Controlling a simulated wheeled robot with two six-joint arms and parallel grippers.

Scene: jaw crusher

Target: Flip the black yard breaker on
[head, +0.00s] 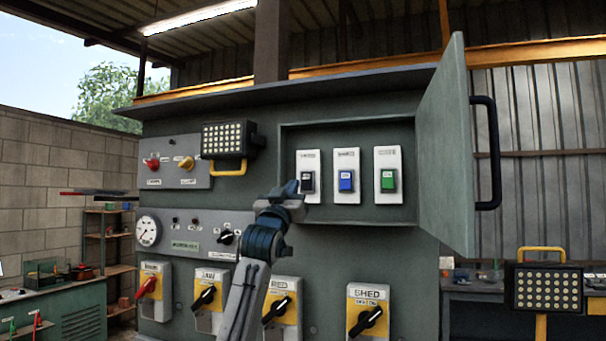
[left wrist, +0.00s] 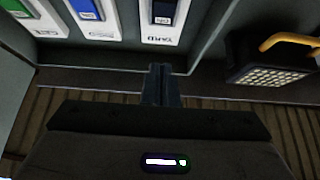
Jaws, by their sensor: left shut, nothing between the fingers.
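The black yard breaker (head: 307,182) is a dark switch on a white plate, leftmost of three in the open cabinet recess. It also shows at the top of the left wrist view (left wrist: 163,12), cut by the frame edge. My left gripper (head: 290,188) is shut and empty. In the head view its tips are at the left edge of the breaker's plate. In the left wrist view the gripper (left wrist: 161,70) points toward the breaker's plate, with a gap in the picture between tips and switch. I cannot tell the switch's position.
A blue breaker (head: 346,181) and a green breaker (head: 388,180) sit to the right. The cabinet door (head: 443,150) stands open at the right. A work lamp (head: 228,139) hangs left of the recess. Yellow rotary switches, including one marked SHED (head: 368,312), line the panel below.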

